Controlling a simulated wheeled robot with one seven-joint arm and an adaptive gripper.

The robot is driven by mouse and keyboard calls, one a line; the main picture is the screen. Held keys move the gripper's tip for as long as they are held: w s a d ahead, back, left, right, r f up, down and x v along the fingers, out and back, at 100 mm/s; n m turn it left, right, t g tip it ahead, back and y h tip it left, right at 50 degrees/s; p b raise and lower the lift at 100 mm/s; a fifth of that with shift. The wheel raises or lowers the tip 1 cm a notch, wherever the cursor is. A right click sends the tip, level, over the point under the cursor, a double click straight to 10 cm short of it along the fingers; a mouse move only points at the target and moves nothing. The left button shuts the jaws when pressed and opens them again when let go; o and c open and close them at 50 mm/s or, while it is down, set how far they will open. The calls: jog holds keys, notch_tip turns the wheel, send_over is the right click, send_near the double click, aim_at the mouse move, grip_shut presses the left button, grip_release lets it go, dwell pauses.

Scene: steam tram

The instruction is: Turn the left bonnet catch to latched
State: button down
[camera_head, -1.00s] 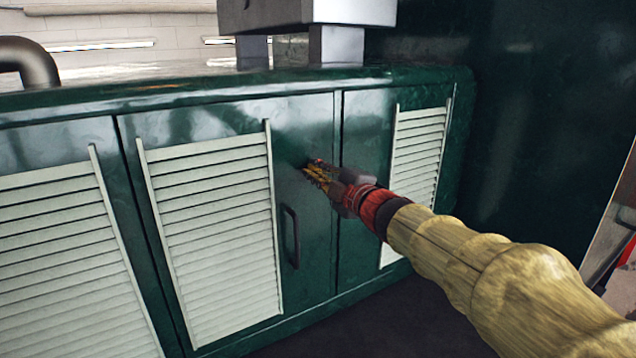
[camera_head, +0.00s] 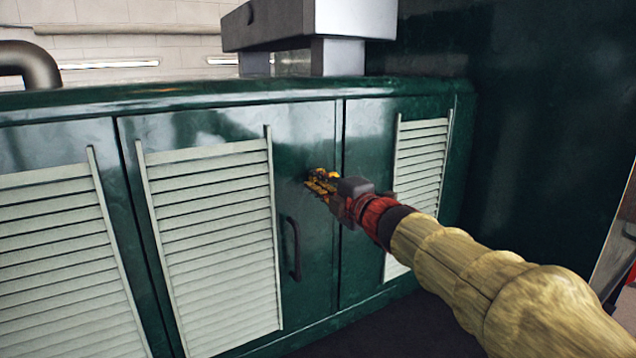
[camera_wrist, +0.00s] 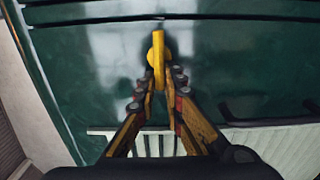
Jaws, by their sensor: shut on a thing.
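The bonnet catch (camera_wrist: 158,52) is a small yellow lever on the dark green bonnet door (camera_head: 305,140). In the wrist view it runs up and down the picture, with a rounded middle. My gripper (camera_head: 322,183) is at the door, above the handle and right of the middle louvre panel. In the wrist view the two yellow fingers of my gripper (camera_wrist: 158,92) are closed about the catch's near end. In the head view the fingers largely hide the catch. I cannot tell from the views whether it is latched.
A dark door handle (camera_head: 294,248) stands out below my gripper; it also shows in the wrist view (camera_wrist: 265,118). Pale louvre panels (camera_head: 210,240) flank the spot. A grey box on posts (camera_head: 310,20) stands on top of the bonnet.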

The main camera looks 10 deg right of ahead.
jog(key=shift+f, duration=0.1)
jog(key=c, duration=1.9)
grip_release()
jog(key=v, duration=1.2)
